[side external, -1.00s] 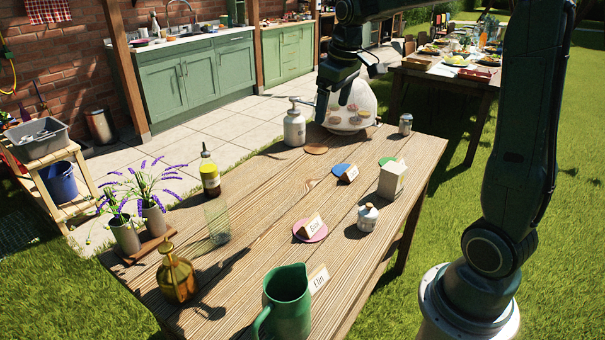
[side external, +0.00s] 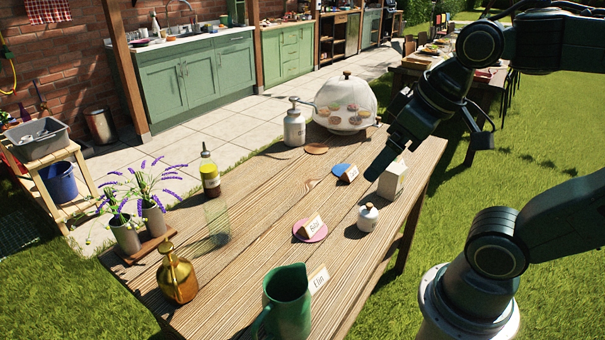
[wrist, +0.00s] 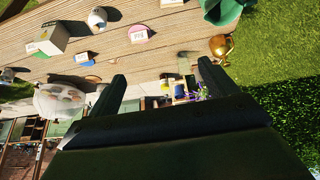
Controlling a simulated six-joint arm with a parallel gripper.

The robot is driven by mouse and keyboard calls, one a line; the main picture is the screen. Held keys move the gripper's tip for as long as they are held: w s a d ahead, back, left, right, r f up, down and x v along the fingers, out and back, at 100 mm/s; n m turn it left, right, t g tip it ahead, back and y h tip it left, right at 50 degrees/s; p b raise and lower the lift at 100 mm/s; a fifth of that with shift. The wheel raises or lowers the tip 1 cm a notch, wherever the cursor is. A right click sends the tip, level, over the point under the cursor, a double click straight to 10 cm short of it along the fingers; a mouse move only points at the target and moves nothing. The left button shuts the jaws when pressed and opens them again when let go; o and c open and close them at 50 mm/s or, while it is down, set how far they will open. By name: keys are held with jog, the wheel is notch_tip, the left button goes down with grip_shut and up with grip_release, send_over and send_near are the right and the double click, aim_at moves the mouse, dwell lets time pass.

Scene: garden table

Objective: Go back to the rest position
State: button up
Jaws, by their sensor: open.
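The gripper's height above the table is hard to judge.
A glass-domed cake stand (side external: 345,105) and a pump bottle (side external: 294,125) stand at the back. A white jar (side external: 367,217), green jug (side external: 288,300), amber bottle (side external: 177,278), oil bottle (side external: 209,175) and lavender pots (side external: 124,235) stand on the table. The table's middle is mostly clear.

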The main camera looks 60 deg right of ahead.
jog(key=shift+s+a+f, duration=0.25)
jog(key=shift+s+f, duration=0.15)
jog(key=shift+s, duration=0.35)
